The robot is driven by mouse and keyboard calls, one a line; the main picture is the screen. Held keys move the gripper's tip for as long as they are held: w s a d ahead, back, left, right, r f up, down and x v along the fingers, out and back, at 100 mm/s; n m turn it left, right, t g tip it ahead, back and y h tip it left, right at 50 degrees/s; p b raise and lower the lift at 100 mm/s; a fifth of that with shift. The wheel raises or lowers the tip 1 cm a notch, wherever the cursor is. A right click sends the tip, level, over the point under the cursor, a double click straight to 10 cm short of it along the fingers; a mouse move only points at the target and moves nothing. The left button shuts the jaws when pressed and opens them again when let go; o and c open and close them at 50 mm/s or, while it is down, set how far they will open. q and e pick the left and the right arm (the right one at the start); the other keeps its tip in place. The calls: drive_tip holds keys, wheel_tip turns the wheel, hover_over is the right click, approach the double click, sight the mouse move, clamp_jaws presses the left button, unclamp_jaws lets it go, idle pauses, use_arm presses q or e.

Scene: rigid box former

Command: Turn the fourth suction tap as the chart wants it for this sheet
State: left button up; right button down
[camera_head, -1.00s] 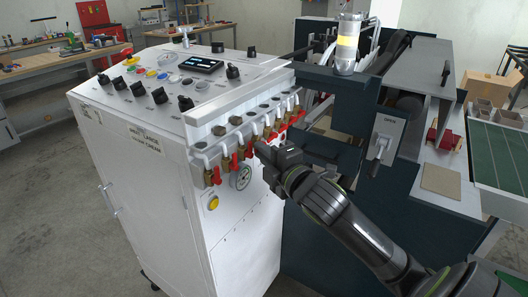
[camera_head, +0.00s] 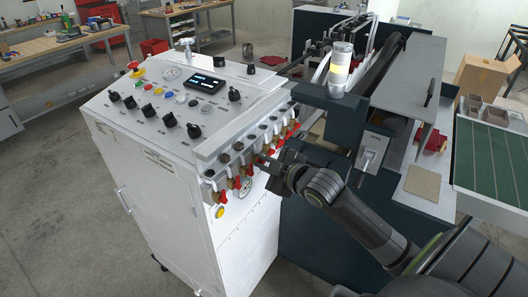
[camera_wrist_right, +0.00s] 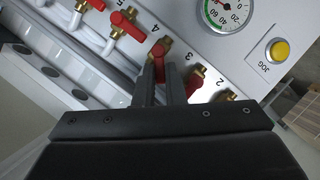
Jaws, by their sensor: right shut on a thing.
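A row of suction taps with red handles and brass bodies runs along the upper front of the white cabinet (camera_head: 150,185). In the right wrist view, printed numbers stand beside the taps. The fourth tap (camera_wrist_right: 159,47), beside the "4", has its red handle between the fingers of my right gripper (camera_wrist_right: 160,72). The gripper is shut on this handle, and its fingers hide part of it. The fifth tap (camera_wrist_right: 126,24) and third tap (camera_wrist_right: 195,82) sit on either side. In the head view my right gripper (camera_head: 262,161) reaches the row from the right. My left gripper is out of view.
A round gauge (camera_wrist_right: 228,12) and a yellow JOG button (camera_wrist_right: 278,50) sit close by. The cabinet top carries knobs and a dark display (camera_head: 205,82). The dark machine (camera_head: 345,115) stands right of the cabinet. A brown board (camera_head: 422,182) lies on its side shelf. No readable chart shows.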

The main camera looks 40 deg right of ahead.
drive_tip(key=shift+d+r+m+g+y+p, duration=0.3)
drive_tip(key=shift+r+m+p, duration=0.1)
drive_tip(key=shift+m+p, duration=0.35)
drive_tip(key=shift+w+d+m+g+y+p, duration=0.2)
drive_tip(key=shift+d+m+g+y+p, duration=0.1)
drive_tip(key=shift+m+y+p, duration=0.45)
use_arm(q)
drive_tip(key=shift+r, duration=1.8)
use_arm(e)
drive_tip(key=shift+w+d+m+g+y, duration=0.1)
drive_tip(key=shift+d+m+g+y, duration=0.15)
drive_tip(key=shift+m, duration=0.45)
drive_tip(key=shift+w+d+m+g+y, duration=0.15)
drive_tip(key=shift+m+g+y, duration=0.15)
drive_tip(key=shift+m, duration=0.4)
drive_tip(key=c, duration=1.5)
unclamp_jaws()
